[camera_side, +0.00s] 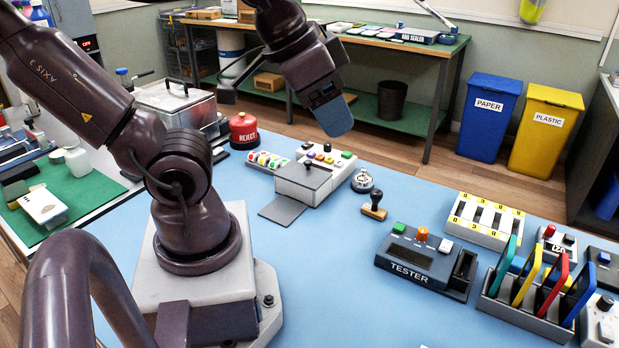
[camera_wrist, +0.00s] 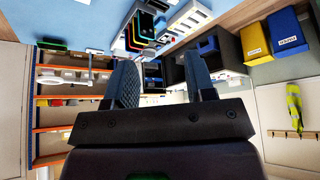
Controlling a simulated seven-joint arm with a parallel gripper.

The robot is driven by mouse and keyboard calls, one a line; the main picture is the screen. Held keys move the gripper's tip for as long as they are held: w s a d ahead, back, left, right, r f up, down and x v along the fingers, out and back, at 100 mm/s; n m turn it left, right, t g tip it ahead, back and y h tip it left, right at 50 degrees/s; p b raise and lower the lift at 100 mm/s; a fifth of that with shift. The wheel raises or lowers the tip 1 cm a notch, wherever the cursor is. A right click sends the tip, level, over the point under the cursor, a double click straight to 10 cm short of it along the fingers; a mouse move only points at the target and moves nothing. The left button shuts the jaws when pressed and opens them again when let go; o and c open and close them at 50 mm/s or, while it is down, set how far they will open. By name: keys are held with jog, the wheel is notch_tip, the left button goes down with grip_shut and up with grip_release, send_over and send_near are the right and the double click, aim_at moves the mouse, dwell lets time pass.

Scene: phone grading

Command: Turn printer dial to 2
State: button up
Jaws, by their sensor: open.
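My gripper (camera_side: 336,118) hangs in the air above the back of the blue table in the side view. In the wrist view, my gripper (camera_wrist: 160,68) has its two fingers apart with nothing held between them. No label marks the printer clearly. A grey and white machine (camera_side: 304,182) with a front tray and several coloured knobs and buttons on top stands below my gripper, apart from it; it may be the printer. I cannot make out a dial setting there.
Near the machine are a round metal object (camera_side: 363,181), a stamp (camera_side: 374,206) and a red REJECT button (camera_side: 243,131). To the right stand the TESTER (camera_side: 420,268), a white slotted rack (camera_side: 484,220) and a rack of coloured panels (camera_side: 524,312). The front middle of the table is clear.

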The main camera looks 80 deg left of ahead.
jog(key=w+a+f+n+g, duration=0.2)
jog(key=a, duration=0.1)
jog(key=n+g, duration=0.3)
jog(key=n, duration=1.7)
send_over(327, 144)
notch_tip(327, 144, down, 16)
notch_tip(327, 144, down, 12)
jog(key=shift+f, duration=0.1)
jog(key=shift+c, duration=0.5)
jog(key=c, duration=0.8)
jog(key=shift+m, duration=0.3)
